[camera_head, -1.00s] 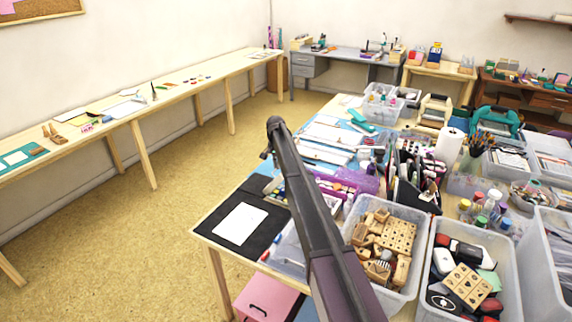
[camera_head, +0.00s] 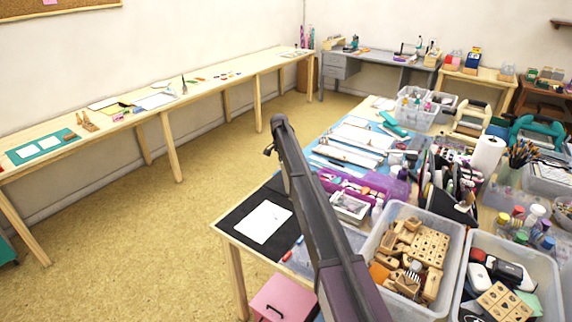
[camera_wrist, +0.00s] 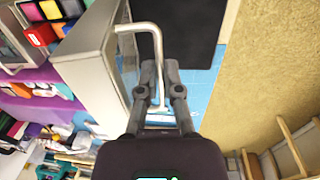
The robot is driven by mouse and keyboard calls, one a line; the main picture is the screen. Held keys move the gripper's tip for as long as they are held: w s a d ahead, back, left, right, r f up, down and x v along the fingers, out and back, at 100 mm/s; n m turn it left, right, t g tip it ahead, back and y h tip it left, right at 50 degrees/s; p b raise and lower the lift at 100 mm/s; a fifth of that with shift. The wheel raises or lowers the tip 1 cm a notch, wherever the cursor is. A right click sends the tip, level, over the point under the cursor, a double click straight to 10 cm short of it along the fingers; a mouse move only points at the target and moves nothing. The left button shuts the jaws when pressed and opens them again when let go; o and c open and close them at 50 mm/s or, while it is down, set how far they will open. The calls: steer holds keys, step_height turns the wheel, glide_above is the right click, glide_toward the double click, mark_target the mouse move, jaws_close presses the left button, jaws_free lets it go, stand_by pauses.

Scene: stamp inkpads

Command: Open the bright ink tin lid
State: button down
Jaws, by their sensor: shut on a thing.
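In the wrist view, my gripper (camera_wrist: 160,72) is shut on a pale metal loop handle (camera_wrist: 158,42), which passes behind its fingers. The handle joins a pale grey panel (camera_wrist: 92,68) that looks like the lid of the ink tin. The panel stands tilted beside colourful ink pads (camera_wrist: 72,8) at the upper left. The exact contact between fingers and handle is partly hidden. In the head view, my dark arm crosses the middle and hides the gripper. A small pale container (camera_head: 352,217) shows beside the arm; I cannot tell whether it is the same tin.
The work table holds a purple tray (camera_head: 398,187), a bin of wooden stamps (camera_head: 375,246) and other crowded bins. A black mat (camera_head: 236,219) with white paper lies at its near left corner. A pink box (camera_head: 285,296) stands below. Open floor (camera_head: 165,235) lies left.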

steer(key=shift+w+a+f, duration=0.2)
steer(key=shift+w+a, duration=0.45)
steer(key=shift+a, duration=0.2)
steer(key=c, duration=0.8)
jaws_free()
steer(key=shift+f, duration=0.15)
steer(key=shift+d, duration=0.1)
steer(key=shift+s+d, duration=0.1)
steer(key=shift+s, duration=0.05)
